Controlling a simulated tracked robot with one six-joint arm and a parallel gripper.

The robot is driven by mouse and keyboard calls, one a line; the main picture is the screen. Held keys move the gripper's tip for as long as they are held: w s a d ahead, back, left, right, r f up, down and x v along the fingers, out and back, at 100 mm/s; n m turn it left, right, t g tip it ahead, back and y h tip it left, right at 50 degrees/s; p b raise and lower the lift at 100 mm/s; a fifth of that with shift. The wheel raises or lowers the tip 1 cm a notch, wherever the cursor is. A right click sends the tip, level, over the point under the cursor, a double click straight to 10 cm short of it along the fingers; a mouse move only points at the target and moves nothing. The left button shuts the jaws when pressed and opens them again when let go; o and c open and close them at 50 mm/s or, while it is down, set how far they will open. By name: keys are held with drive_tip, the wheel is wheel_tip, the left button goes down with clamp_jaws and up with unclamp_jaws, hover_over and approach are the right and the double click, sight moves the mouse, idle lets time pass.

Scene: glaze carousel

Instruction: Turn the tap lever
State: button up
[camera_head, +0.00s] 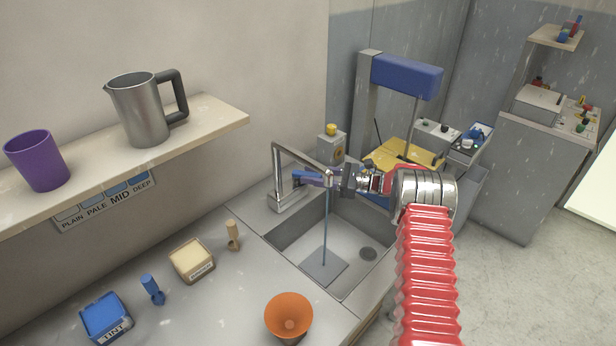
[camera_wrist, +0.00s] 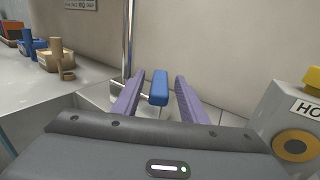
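The chrome tap (camera_head: 280,172) stands at the back edge of the sink, and its spout reaches over the basin. A thin blue stream of water (camera_head: 326,225) falls from the spout into the sink. The blue tap lever (camera_wrist: 158,87) shows in the wrist view between the two purple fingers of my gripper (camera_wrist: 154,95), with a visible gap on each side. In the head view my gripper (camera_head: 318,178) reaches from the right to the tap behind the spout, and the lever is partly hidden there. My gripper is open.
The sink (camera_head: 350,272) has a grey plate (camera_head: 325,265) under the stream. An orange cup (camera_head: 289,318) stands at the counter's front. A grey box with a yellow button (camera_head: 332,145) is just behind my gripper. A shelf (camera_head: 215,118) holds a metal jug (camera_head: 142,112) and a purple cup (camera_head: 37,160).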

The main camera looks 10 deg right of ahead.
drive_tip(key=v, duration=0.7)
drive_tip(key=shift+s+d+f, duration=0.1)
drive_tip(key=shift+s, duration=0.05)
